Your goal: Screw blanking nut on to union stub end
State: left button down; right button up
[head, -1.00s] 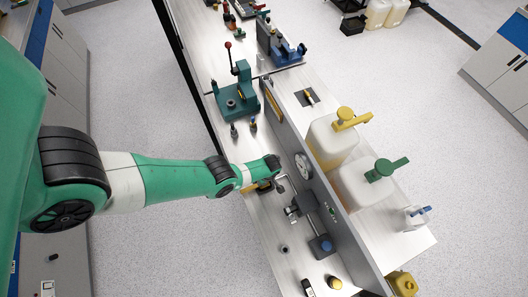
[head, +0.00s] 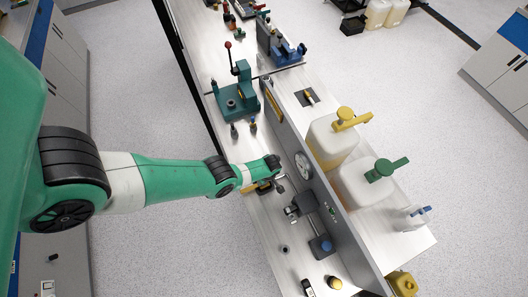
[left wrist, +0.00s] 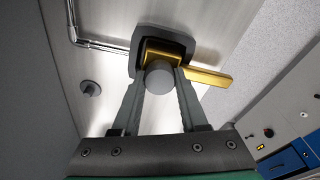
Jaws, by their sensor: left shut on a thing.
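In the left wrist view my left gripper (left wrist: 160,92) has both fingers closed in on a grey round-ended piece (left wrist: 159,78). I cannot tell whether this piece is the blanking nut. Directly behind it is a brass-coloured part with a flat bar (left wrist: 208,78) reaching right, against a dark grey block (left wrist: 163,38). A thin bent metal pipe (left wrist: 100,44) runs to the block's left side. In the head view my left gripper hangs low over the bench, largely hidden by its own wrist. The union stub end is not clearly seen. My right gripper is not in view.
A grey upright panel (head: 335,215) runs along the bench, with large white containers (head: 333,143) behind it. A green press (head: 238,96) stands up the bench. A dark clamp-like fixture (head: 300,206) and small parts (head: 285,249) are near my wrist.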

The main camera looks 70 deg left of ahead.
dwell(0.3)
pick_arm(q)
jog(key=m+p, duration=0.1)
jog(key=m, duration=0.4)
jog(key=shift+s+t, duration=0.1)
jog(key=shift+t, duration=0.3)
jog(key=m, duration=0.5)
jog(key=shift+m+t, duration=0.3)
jog(key=shift+t, duration=0.1)
jog(key=shift+f+m, duration=0.1)
jog(key=shift+m, duration=0.4)
